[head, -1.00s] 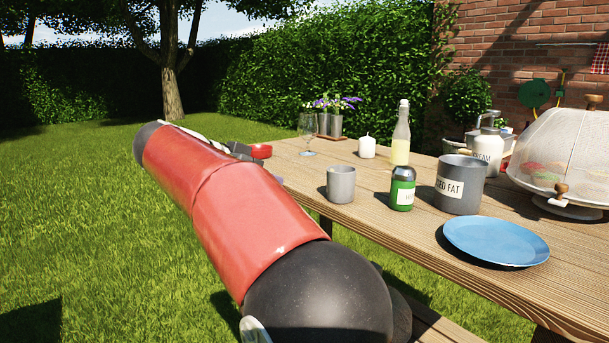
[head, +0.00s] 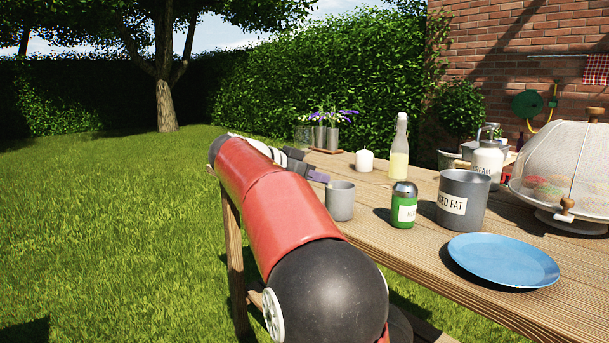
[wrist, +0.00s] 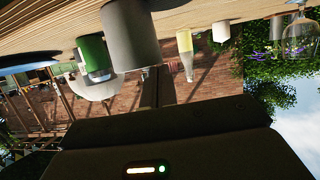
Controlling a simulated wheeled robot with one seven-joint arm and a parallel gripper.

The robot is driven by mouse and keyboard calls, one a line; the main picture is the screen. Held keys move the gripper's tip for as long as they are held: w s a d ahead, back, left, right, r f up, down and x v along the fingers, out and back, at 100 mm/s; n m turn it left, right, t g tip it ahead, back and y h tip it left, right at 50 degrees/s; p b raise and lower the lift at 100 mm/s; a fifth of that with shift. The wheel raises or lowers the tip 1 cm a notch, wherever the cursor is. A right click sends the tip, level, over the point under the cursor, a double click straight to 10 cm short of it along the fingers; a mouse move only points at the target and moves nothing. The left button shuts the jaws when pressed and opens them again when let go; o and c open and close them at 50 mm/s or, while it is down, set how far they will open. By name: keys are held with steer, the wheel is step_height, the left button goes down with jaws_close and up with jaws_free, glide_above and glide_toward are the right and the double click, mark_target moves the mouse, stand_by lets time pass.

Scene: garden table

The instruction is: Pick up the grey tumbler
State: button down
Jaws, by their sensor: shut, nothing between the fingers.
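The grey tumbler (head: 340,203) stands upright near the left edge of the wooden table in the head view. It also shows in the upside-down wrist view (wrist: 130,38), close to the camera. My gripper (head: 318,177) is at the end of my red arm, just left of the tumbler's rim in the head view, partly hidden behind the arm. It is shut and empty. Whether it touches the tumbler cannot be told.
A green jar (head: 403,207) stands close right of the tumbler, then a large grey pot (head: 463,198). A blue plate (head: 503,262) lies in front. A white candle (head: 364,161), a bottle (head: 399,150) and flower pots (head: 326,138) stand behind.

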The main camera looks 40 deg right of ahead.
steer(key=shift+a+f, duration=0.1)
steer(key=shift+f, duration=0.4)
steer(key=shift+a, duration=0.3)
steer(key=a+b, duration=0.1)
steer(key=a, duration=0.2)
steer(key=shift+r, duration=0.15)
